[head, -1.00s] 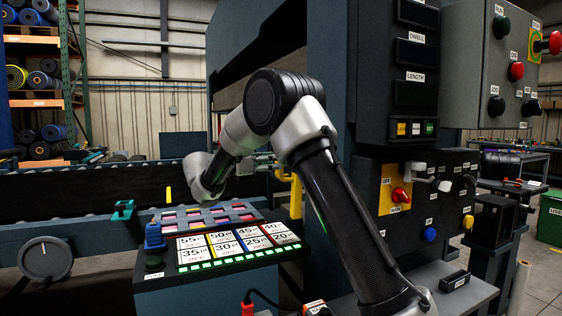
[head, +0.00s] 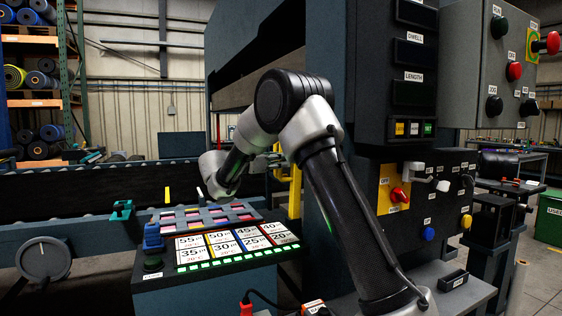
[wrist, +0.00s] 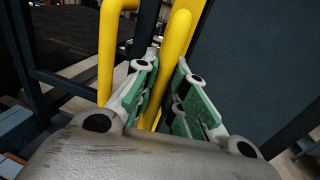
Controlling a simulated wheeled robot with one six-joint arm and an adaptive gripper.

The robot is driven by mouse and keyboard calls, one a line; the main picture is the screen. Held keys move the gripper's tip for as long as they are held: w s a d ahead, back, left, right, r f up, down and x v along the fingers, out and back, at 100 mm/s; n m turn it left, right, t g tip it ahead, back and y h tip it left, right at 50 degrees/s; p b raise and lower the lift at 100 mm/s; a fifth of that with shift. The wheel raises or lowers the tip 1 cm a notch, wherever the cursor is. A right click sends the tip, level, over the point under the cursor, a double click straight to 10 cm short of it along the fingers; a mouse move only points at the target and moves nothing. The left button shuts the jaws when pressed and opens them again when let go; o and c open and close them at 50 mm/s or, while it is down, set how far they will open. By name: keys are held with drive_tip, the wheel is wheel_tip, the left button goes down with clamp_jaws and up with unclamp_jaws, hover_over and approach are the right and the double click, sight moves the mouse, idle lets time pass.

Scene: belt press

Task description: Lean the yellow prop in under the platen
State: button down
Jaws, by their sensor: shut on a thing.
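In the wrist view, my gripper (wrist: 160,100) has green-padded fingers closed around a yellow bar, the prop (wrist: 176,50). The bar runs between the pads and rises past the fingertips. A second yellow tube (wrist: 107,60) stands just left of it; I cannot tell whether the two are joined. The platen (head: 262,88) appears as a pale grey-brown band in the press opening, above and behind my arm's elbow.
The dark blue press frame (head: 328,130) stands right of the tubing. A console with numbered cards (head: 235,245) sits below my forearm. The belt conveyor (head: 80,190) runs across the left. A control panel with a red knob (head: 400,194) is at the right.

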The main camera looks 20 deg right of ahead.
drive_tip(key=shift+d+r+y, duration=0.15)
drive_tip(key=shift+d+y, duration=0.4)
drive_tip(key=shift+d, duration=0.7)
drive_tip(key=shift+d+r+y, duration=0.15)
drive_tip(key=shift+d+y, duration=0.4)
drive_tip(key=shift+d, duration=0.7)
drive_tip(key=c, duration=1.5)
unclamp_jaws()
drive_tip(key=shift+d, duration=0.15)
drive_tip(key=shift+o, duration=0.2)
drive_tip(key=v, duration=0.8)
drive_tip(key=shift+m, duration=0.3)
